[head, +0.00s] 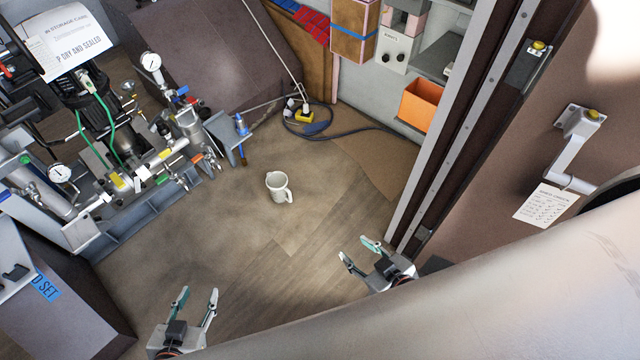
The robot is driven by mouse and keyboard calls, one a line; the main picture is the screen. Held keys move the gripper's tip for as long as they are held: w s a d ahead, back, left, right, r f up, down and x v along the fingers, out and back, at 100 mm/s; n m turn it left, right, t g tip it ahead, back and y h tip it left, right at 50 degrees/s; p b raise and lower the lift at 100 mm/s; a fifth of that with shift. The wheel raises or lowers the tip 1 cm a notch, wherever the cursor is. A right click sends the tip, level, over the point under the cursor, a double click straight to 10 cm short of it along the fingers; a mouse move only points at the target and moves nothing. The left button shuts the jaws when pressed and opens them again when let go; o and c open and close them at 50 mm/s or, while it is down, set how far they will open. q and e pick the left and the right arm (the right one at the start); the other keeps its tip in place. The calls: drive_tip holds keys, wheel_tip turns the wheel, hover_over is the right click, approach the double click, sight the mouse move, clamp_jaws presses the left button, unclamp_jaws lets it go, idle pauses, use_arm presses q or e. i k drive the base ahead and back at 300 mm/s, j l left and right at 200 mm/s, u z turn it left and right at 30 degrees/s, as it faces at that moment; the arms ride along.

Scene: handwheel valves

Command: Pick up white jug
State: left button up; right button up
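The white jug (277,187) stands on the brown floor in the middle of the head view, with its handle toward the lower right. My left gripper (200,294) is at the bottom left, below and to the left of the jug in the picture. Its fingers are spread with nothing between them. My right gripper (357,250) is below and to the right of the jug. Its fingers are also apart and empty. Both grippers are clear of the jug.
A pump assembly with gauges and valves (130,160) fills the left. A black cable with a yellow plug (304,117) lies on the floor behind the jug. A metal door frame (460,130) rises at the right. Floor around the jug is clear.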

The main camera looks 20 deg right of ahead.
sight(276, 182)
drive_tip(key=z, duration=0.55)
drive_tip(key=i+j+z, duration=0.15)
drive_tip(key=z, duration=0.2)
drive_tip(key=i+j+z, duration=0.1)
drive_tip(key=z, duration=0.2)
drive_tip(key=i+j+z, duration=0.1)
drive_tip(key=j+z, duration=0.25)
drive_tip(key=i+j+z, duration=0.1)
drive_tip(key=j, duration=0.35)
drive_tip(key=i+j+z, duration=0.1)
drive_tip(key=j, duration=0.4)
drive_tip(key=i+j+z, duration=0.1)
drive_tip(key=j, duration=0.35)
